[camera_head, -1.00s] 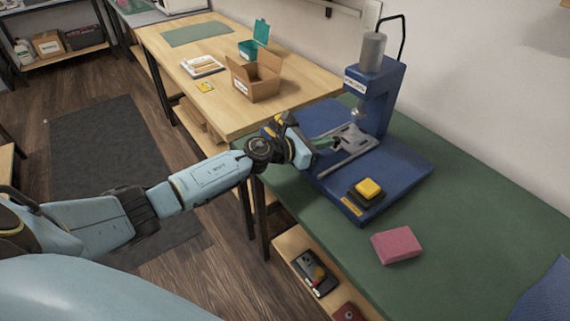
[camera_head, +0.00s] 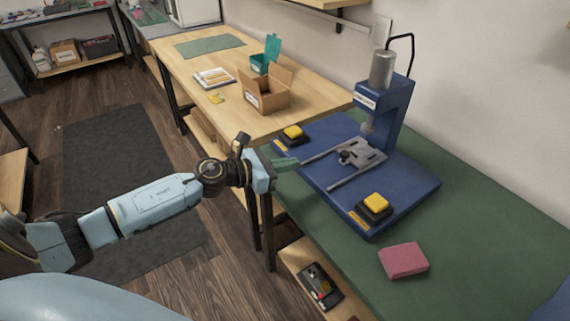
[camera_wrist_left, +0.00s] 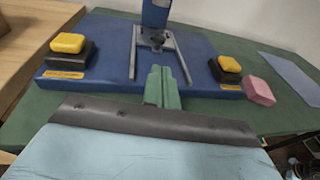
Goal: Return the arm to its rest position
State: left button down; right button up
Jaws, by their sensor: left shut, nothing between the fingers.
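My left arm comes in from the left in the head view. Its gripper (camera_head: 286,164) is shut and empty, with its green fingers pointing right over the near left edge of the blue press base (camera_head: 408,200). In the left wrist view the shut fingers (camera_wrist_left: 162,88) point toward the press (camera_wrist_left: 210,82), apart from the grey sliding fixture (camera_wrist_left: 157,42). The fixture (camera_head: 362,154) sits on its rails under the press head. My right gripper is not in view.
Yellow buttons (camera_head: 293,132) and (camera_head: 375,204) flank the press base. A pink block (camera_head: 403,261) lies on the green bench top (camera_head: 460,270). An open cardboard box (camera_head: 265,97) stands on the wooden table (camera_head: 222,112). A shelf (camera_head: 300,262) is below the bench. The floor to the left is clear.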

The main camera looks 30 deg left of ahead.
pick_arm(q)
jog(key=shift+s+a, duration=0.2)
jog(key=shift+s, duration=0.1)
jog(key=shift+r, duration=0.1)
